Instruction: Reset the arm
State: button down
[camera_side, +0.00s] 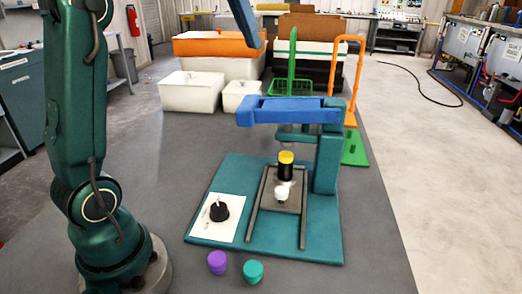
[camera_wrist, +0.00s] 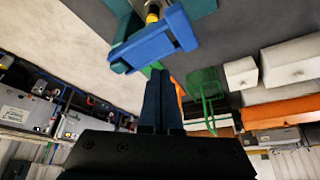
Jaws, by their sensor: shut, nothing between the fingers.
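My gripper (camera_wrist: 160,76) is shut and empty; its two dark blue fingers lie together in the wrist view. In the side view, a blue part of my arm's end (camera_side: 246,24) comes down from the top edge, above and behind the teal stand (camera_side: 328,150) with its blue top bar (camera_side: 285,112). The blue bar also shows beyond my fingertips in the wrist view (camera_wrist: 155,46). The rest of my gripper is out of the side view. A black cylinder with a yellow top (camera_side: 286,168) stands under the bar, behind a small white piece (camera_side: 282,193).
A black knob (camera_side: 219,211) sits on a white plate. Purple (camera_side: 217,262) and green (camera_side: 253,271) round pieces stand at the front. White tanks (camera_side: 190,92), a green basket (camera_side: 292,90) and an orange hooked frame (camera_side: 357,75) stand behind. The grey front right is clear.

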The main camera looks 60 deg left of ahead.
jog(key=s+d+f+m, duration=0.1)
jog(key=s+d, duration=0.3)
jog(key=d, duration=0.1)
jog(key=s+d+f, duration=0.2)
jog(key=s+f, duration=0.3)
jog(key=f, duration=0.3)
jog(key=s+d+f+h, duration=0.1)
jog(key=s+f, duration=0.3)
jog(key=f, duration=0.5)
jog(key=shift+s+d+m, duration=0.35)
jog(key=shift+d+m, duration=0.05)
jog(key=shift+d, duration=0.15)
